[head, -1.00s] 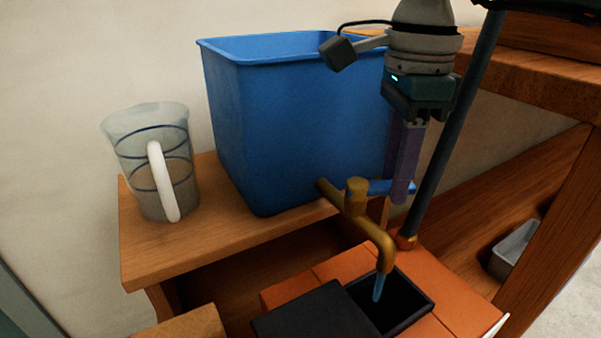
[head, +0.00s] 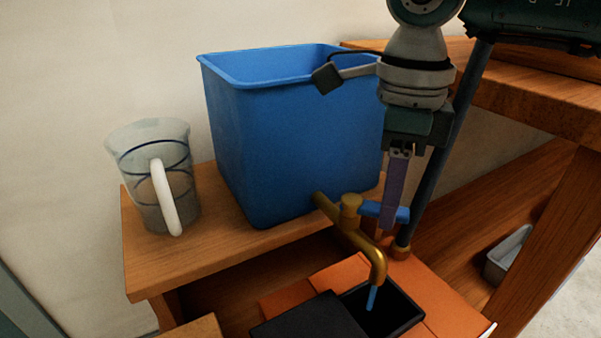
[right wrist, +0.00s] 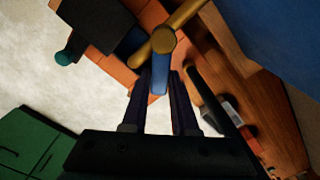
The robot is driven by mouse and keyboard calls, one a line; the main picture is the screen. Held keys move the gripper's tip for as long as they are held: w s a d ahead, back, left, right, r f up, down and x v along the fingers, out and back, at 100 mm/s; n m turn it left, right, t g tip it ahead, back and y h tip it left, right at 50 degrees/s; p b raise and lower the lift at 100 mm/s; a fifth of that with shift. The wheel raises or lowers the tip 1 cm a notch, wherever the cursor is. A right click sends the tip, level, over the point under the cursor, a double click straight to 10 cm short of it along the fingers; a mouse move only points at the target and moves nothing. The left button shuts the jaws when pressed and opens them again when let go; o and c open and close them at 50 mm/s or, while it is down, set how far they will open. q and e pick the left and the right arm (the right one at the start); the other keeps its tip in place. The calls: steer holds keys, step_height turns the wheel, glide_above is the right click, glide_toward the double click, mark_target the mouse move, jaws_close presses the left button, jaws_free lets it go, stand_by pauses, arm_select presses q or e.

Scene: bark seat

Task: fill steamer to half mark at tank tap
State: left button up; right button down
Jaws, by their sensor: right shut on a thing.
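A brass tap (head: 352,218) comes from the low front of the blue tank (head: 290,140), with a blue lever (head: 370,208) on top. My right gripper (head: 393,218) reaches down from above, shut on the lever; in the right wrist view the lever (right wrist: 159,76) lies between the fingertips. A short blue stream (head: 371,298) hangs from the spout into the dark opening of a black container (head: 408,327), apparently the steamer, set among orange blocks. A black lid-like panel (head: 310,318) lies left of the opening. The water level and half mark cannot be made out. My left gripper is out of view.
A clear jug (head: 140,160) with a white handle stands left of the tank on the wooden bench (head: 150,270). A dark pole (head: 432,175) rises just behind my right gripper. Wooden shelving (head: 530,105) and a grey tray (head: 508,253) are at the right.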

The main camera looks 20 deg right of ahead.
steer(key=m+p, duration=0.1)
steer(key=a+m+p, duration=0.1)
steer(key=m, duration=0.1)
steer(key=s+a+m+p, duration=0.1)
steer(key=m, duration=0.1)
steer(key=shift+r, duration=0.2)
steer(key=m, duration=0.1)
steer(key=m+p, duration=0.1)
steer(key=shift+s+a+m, duration=0.1)
steer(key=shift+a+m, duration=0.2)
steer(key=shift+a, duration=0.05)
steer(key=shift+a+f+m+p, duration=0.1)
steer(key=shift+a+m+p, duration=0.15)
steer(key=shift+m, duration=0.35)
steer(key=c, duration=0.7)
jaws_free()
steer(key=shift+s+d+f, duration=0.1)
step_height(320, 180, up, 8)
steer(key=p, duration=0.7)
